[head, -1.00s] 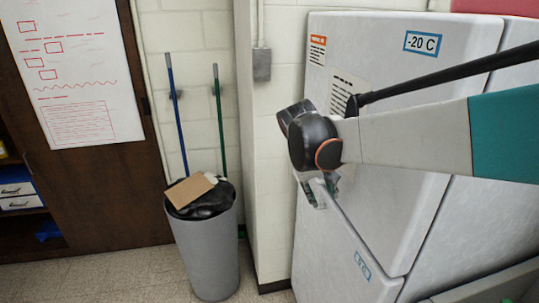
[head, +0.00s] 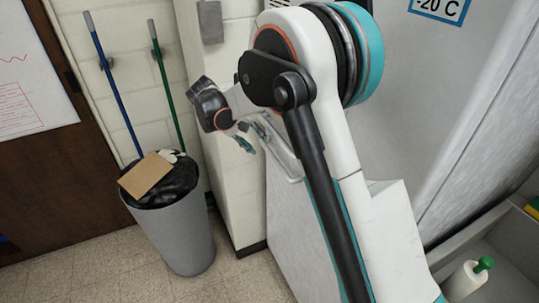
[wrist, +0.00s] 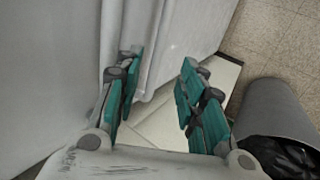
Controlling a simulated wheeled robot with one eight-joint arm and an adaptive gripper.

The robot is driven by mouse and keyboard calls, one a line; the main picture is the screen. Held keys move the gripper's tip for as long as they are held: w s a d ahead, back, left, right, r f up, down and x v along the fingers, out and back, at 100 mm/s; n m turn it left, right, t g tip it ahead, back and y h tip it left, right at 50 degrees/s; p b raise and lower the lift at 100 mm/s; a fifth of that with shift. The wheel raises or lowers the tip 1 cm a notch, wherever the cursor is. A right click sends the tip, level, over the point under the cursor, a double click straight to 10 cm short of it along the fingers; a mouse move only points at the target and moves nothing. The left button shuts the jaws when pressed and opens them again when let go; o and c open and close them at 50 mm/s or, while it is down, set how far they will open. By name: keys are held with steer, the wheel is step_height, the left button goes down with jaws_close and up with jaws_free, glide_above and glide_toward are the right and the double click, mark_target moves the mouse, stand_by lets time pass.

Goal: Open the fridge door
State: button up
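The white fridge (head: 410,120) has an upper door with a "-20 C" label and a lower door (head: 300,225) below it. My arm covers much of both in the head view. My gripper (head: 256,138) is at the fridge's left edge, close to a pale handle-like bar (head: 285,163) near the top of the lower door. In the wrist view my gripper (wrist: 158,92) has its green fingers spread apart, with nothing clamped between them. A pale ridged edge (wrist: 165,75) of the fridge runs close to the left finger. I cannot tell whether they touch or whether the door is ajar.
A grey bin (head: 175,235) with a black bag and cardboard stands left of the fridge; it also shows in the wrist view (wrist: 270,108). Two poles (head: 112,85) lean on the wall. A green-capped bottle (head: 466,280) is at lower right. Floor shows between bin and fridge.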

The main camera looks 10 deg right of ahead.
mark_target(273, 158)
steer(key=b+x, duration=0.1)
steer(key=x, duration=0.9)
steer(key=shift+w+d+f+b, duration=0.1)
steer(key=shift+d+f+b, duration=0.05)
steer(key=shift+f+b, duration=0.15)
steer(key=shift+c, duration=0.5)
jaws_close()
